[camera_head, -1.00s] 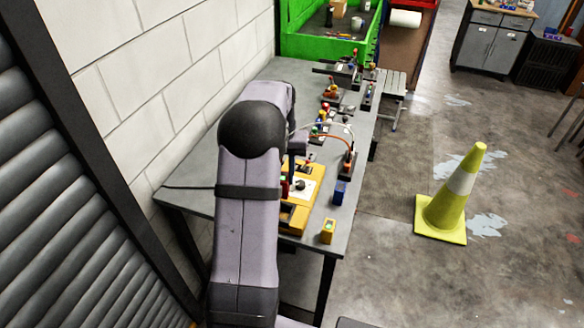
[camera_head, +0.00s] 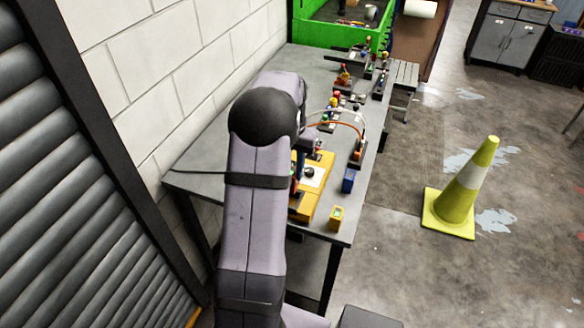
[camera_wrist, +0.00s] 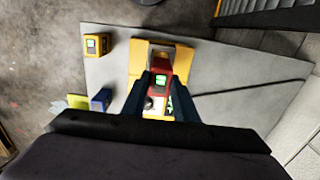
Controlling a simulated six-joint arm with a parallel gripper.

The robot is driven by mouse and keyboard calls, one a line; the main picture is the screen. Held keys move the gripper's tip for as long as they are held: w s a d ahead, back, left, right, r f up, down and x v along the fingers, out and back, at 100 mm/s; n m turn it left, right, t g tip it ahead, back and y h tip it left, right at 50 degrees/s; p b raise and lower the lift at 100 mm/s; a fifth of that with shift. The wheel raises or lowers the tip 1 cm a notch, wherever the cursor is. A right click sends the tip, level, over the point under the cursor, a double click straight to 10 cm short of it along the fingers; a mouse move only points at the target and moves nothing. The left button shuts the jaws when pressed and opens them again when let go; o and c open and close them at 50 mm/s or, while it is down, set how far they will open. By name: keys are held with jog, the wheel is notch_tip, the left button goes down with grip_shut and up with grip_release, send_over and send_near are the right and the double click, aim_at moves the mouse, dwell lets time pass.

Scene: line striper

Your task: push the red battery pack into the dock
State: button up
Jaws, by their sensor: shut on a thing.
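The red battery pack (camera_wrist: 160,66), with a green lit face, is between my gripper's fingers (camera_wrist: 158,78) in the wrist view. My gripper is shut on it. The yellow dock (camera_wrist: 136,66) lies under and around the pack, with a dark recess at its far end. I cannot tell whether the pack is above the recess or partly in it. In the head view, the dock (camera_head: 321,190) lies on the near part of the bench, and my arm hides much of it and most of the pack.
A yellow battery pack (camera_head: 336,218) stands near the bench's front corner, and a blue one (camera_head: 348,181) stands near its right edge. Cables and small fixtures crowd the bench (camera_head: 215,150) further back. A white wall is on the left. A yellow cone (camera_head: 463,190) stands on the floor.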

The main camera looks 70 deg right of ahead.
jog(key=shift+f+b, duration=1.35)
jog(key=shift+f, duration=0.55)
jog(key=shift+f+b, duration=1.15)
jog(key=shift+f, duration=0.95)
dwell(0.7)
jog(key=o, duration=1.4)
jog(key=shift+r, duration=0.15)
jog(key=shift+r+p, duration=3)
jog(key=shift+r, duration=0.45)
